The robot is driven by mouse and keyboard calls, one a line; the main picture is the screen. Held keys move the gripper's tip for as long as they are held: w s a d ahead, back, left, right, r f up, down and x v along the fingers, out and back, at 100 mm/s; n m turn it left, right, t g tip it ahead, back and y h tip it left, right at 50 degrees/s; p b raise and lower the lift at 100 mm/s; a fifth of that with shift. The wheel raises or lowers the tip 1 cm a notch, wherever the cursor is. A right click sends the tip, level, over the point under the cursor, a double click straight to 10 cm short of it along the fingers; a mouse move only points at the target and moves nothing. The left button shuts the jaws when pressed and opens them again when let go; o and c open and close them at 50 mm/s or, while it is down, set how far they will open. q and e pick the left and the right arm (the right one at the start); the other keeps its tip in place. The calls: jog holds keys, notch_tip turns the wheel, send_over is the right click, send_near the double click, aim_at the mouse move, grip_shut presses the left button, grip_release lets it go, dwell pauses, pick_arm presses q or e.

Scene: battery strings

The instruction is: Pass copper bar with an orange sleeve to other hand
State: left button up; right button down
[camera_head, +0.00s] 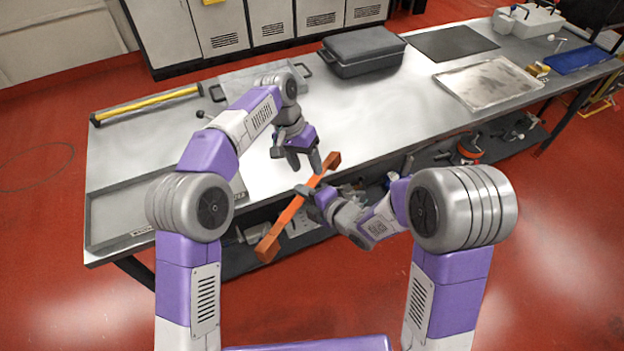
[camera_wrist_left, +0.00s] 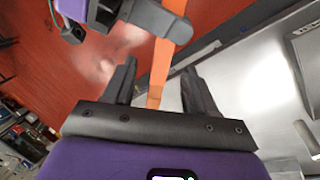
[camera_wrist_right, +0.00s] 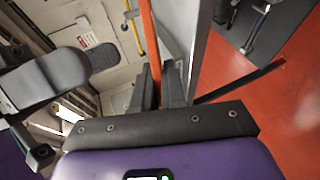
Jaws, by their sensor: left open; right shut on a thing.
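The copper bar with its orange sleeve (camera_head: 291,216) hangs tilted over the table's front edge, one end up near my left gripper, the other low towards me. My right gripper (camera_head: 312,193) is shut on it around the middle; the right wrist view shows the bar (camera_wrist_right: 150,45) running up from between its fingers (camera_wrist_right: 160,88). My left gripper (camera_head: 306,165) is open near the upper end. In the left wrist view the bar (camera_wrist_left: 160,72) lies in line with the gap between the open fingers (camera_wrist_left: 158,70); whether they touch it I cannot tell.
The grey table (camera_head: 375,115) bears a black case (camera_head: 362,55), a metal tray (camera_head: 489,84), a dark mat (camera_head: 452,43) and a yellow bar (camera_head: 150,105). A shallow tray (camera_head: 105,222) lies at its front left corner. Tools lie on a shelf below.

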aim_at(313, 183)
pick_arm(q)
jog(key=x, duration=0.8)
pick_arm(e)
jog(key=shift+r, duration=0.1)
pick_arm(q)
jog(key=c, duration=0.9)
jog(key=shift+s+d, duration=0.1)
jog(key=shift+d, duration=0.05)
grip_shut()
jog(key=shift+r, duration=0.15)
pick_arm(e)
jog(key=c, duration=1.5)
grip_release()
jog(key=shift+a, duration=0.1)
jog(key=o, duration=0.4)
